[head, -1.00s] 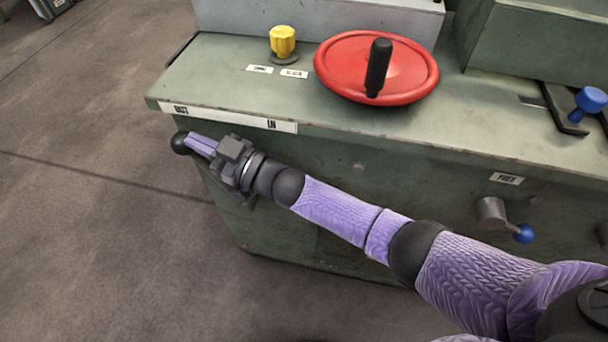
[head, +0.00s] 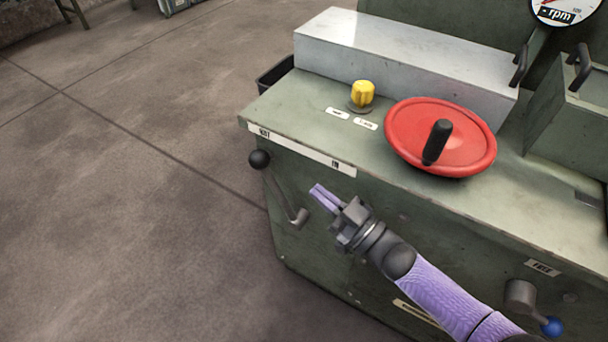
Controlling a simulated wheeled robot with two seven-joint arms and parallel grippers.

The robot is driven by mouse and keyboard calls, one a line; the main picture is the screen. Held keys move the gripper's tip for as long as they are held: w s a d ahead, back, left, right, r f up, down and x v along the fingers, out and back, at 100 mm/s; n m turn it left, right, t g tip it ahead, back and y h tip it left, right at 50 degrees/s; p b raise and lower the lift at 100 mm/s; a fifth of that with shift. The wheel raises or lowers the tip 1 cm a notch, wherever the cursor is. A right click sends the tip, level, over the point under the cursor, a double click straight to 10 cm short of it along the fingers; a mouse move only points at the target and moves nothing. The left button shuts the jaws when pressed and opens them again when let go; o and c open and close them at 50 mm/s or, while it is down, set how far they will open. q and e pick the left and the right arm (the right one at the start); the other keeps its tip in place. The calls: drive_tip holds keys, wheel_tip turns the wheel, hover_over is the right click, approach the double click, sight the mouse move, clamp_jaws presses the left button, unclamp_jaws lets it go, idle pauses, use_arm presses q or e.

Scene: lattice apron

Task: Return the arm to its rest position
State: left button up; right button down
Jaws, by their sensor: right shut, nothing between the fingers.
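My right arm comes in from the lower right in the head view, with purple sleeve-like links and a dark wrist. My right gripper (head: 323,196) is shut and empty, its purple fingers pointing up and left in front of the green machine's front face. The lever with a black ball knob (head: 259,159) is on that face, left of the gripper. The gripper is apart from the lever, which leans up and left from its pivot. My left gripper is not in view.
The green machine (head: 395,150) has a red handwheel (head: 438,137) with a black handle, a yellow knob (head: 362,94) and a grey block (head: 400,55) on top. A blue-tipped lever (head: 551,326) juts from its front at lower right. Open floor (head: 130,230) lies left.

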drive_tip(key=shift+s+d, duration=0.15)
drive_tip(key=shift+d, duration=0.05)
idle(0.3)
